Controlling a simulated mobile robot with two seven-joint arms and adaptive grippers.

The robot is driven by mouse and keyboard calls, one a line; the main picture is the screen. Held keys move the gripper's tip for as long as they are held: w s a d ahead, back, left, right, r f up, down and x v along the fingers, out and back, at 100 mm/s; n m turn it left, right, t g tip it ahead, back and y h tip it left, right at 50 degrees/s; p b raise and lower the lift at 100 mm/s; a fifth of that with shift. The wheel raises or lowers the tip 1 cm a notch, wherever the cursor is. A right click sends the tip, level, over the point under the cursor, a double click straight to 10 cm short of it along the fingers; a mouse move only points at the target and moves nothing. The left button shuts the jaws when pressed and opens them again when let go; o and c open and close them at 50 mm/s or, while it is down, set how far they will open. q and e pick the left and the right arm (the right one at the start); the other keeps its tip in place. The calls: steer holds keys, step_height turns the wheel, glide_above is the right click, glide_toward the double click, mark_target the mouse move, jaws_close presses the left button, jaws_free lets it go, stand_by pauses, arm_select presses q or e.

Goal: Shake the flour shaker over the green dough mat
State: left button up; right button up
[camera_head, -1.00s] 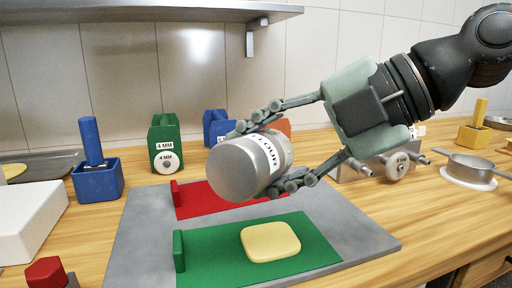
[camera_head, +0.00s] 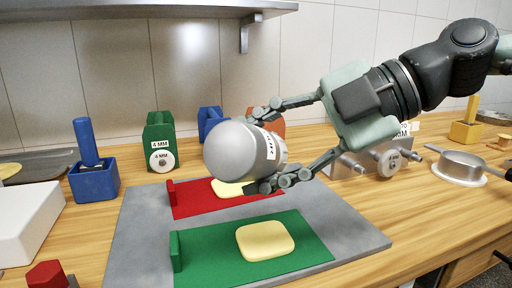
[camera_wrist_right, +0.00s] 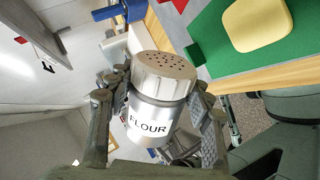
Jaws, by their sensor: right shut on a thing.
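The flour shaker (camera_head: 238,152) is a silver cylinder with a label. My right gripper (camera_head: 266,150) is shut on its sides and holds it tilted in the air, above the red mat (camera_head: 200,203) in the picture. In the right wrist view the shaker (camera_wrist_right: 152,115) shows its perforated cap and the word FLOUR, between the fingers of my right gripper (camera_wrist_right: 150,120). The green dough mat (camera_head: 300,249) lies nearer the front on a grey slab, with a pale yellow dough piece (camera_head: 265,241) on it. My left gripper is not in view.
A second dough piece (camera_head: 228,187) lies on the red mat, partly behind the shaker. A blue holder (camera_head: 95,180), a green block (camera_head: 160,142) and a white box (camera_head: 25,222) stand left. A metal ring (camera_head: 461,168) stands right. The grey slab (camera_head: 137,243) has bare room at left.

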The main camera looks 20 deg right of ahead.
steer(key=shift+w+r+m+g+y+p, duration=0.1)
steer(key=shift+r+m+g+y+p, duration=0.15)
steer(key=shift+m+y+p, duration=0.3)
arm_select(q)
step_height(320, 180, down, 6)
steer(key=p, duration=0.2)
arm_select(e)
steer(key=shift+w+d+f+m+g+y, duration=0.15)
steer(key=shift+m+g+y, duration=0.2)
steer(key=shift+m+y, duration=0.2)
steer(key=shift+w+d+m+g+y, duration=0.1)
steer(key=shift+m+g+y, duration=0.2)
steer(key=shift+m+y, duration=0.15)
steer(key=shift+f+b, duration=0.55)
steer(key=shift+b, duration=0.1)
steer(key=shift+f+b, duration=0.7)
steer(key=shift+f, duration=0.35)
steer(key=shift+f+b, duration=0.6)
steer(key=shift+f, duration=0.35)
steer(key=shift+f+b, duration=0.35)
steer(key=shift+f, duration=0.15)
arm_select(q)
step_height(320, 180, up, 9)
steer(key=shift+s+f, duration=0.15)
